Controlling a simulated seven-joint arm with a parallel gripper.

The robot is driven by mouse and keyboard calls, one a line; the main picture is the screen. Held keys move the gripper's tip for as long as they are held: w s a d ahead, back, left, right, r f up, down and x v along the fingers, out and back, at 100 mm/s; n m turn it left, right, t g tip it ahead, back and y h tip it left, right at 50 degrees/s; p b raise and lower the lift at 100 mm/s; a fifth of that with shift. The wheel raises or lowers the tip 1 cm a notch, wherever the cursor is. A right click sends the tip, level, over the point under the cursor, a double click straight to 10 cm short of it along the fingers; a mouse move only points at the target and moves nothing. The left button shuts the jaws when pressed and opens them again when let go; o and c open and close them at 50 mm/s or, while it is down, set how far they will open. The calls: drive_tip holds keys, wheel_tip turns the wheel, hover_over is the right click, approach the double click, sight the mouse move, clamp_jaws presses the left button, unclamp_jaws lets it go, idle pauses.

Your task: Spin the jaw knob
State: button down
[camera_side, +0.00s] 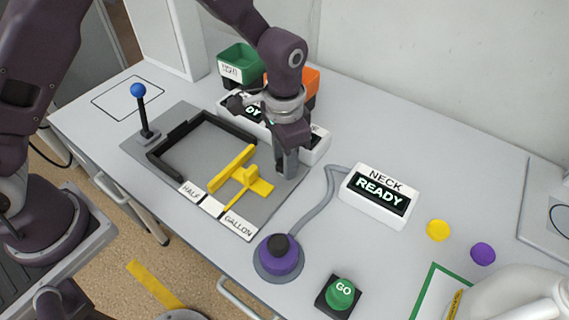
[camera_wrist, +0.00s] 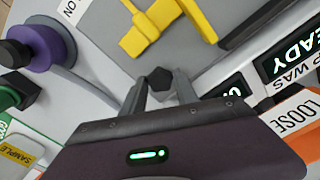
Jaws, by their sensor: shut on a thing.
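The jaw knob is a small dark hexagonal knob (camera_wrist: 160,79) between the two fingers of my gripper (camera_wrist: 160,92) in the wrist view. My gripper is shut on it. In the side view my gripper (camera_side: 287,170) points down at the right edge of the grey fixture plate (camera_side: 185,118), and the knob is hidden by the fingers. The yellow jaw (camera_side: 232,168) lies on the plate just left of my gripper, with a yellow block (camera_side: 246,176) on it. Yellow parts also show at the top of the wrist view (camera_wrist: 150,28).
A black frame (camera_side: 190,128) and a blue-tipped lever (camera_side: 142,108) stand left. A NECK display (camera_side: 380,194) reads READY. Nearer are a purple device (camera_side: 279,262) with a hose and a green GO button (camera_side: 341,292). Green (camera_side: 241,60) and orange (camera_side: 308,78) bins stand behind.

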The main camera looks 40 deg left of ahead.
drive_tip(key=n, duration=0.4)
drive_tip(key=shift+n, duration=0.3)
drive_tip(key=n, duration=1.1)
drive_tip(key=c, duration=1.4)
unclamp_jaws()
drive_tip(key=shift+n, duration=1.2)
drive_tip(key=o, duration=0.8)
drive_tip(key=shift+r, duration=0.1)
